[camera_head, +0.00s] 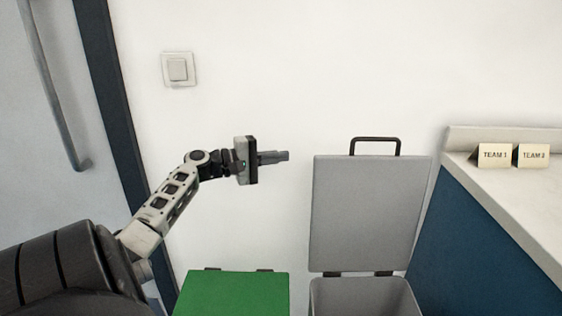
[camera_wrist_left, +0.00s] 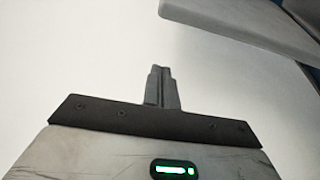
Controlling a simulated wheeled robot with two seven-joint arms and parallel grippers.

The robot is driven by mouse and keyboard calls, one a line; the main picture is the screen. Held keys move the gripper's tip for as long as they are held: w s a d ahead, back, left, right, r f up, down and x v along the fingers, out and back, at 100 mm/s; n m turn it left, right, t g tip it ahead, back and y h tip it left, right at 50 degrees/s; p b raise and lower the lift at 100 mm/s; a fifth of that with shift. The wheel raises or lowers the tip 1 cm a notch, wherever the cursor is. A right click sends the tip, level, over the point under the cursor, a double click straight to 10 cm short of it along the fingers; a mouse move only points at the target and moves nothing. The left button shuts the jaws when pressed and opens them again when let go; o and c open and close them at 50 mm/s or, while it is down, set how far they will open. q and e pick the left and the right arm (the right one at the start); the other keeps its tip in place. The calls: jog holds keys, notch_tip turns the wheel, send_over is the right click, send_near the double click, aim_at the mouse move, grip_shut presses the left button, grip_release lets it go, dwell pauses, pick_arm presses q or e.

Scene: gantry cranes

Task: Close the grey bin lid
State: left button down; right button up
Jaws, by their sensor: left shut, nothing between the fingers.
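The grey bin lid (camera_head: 362,212) stands open and upright in the head view, with a black handle on its top edge. The grey bin (camera_head: 362,297) is below it, its top open and its lower part cut off by the frame. My left gripper (camera_head: 285,156) is shut and empty, to the left of the lid and near the height of its top edge. It points right and is apart from the lid. The left wrist view shows the shut fingers (camera_wrist_left: 160,75) and, at upper right, a pale flat edge that I cannot identify surely. My right gripper is not in view.
A green lid (camera_head: 235,293) lies flat to the left of the grey bin. A counter (camera_head: 520,190) with a blue side stands at right, bearing two cards marked TEAM (camera_head: 495,155). A door (camera_head: 45,120) is at left. A light switch (camera_head: 178,69) is on the wall.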

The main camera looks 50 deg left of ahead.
pick_arm(q)
jog(key=x, duration=0.7)
jog(key=shift+w+d, duration=0.15)
jog(key=shift+w, duration=0.2)
jog(key=shift+s+d+p, duration=0.3)
jog(key=shift+s+p, duration=0.05)
jog(key=shift+s+d+r+p, duration=0.15)
jog(key=shift+s+d+p, duration=0.4)
jog(key=shift+s+d, duration=0.6)
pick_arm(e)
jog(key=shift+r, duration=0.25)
pick_arm(q)
jog(key=shift+w, duration=0.1)
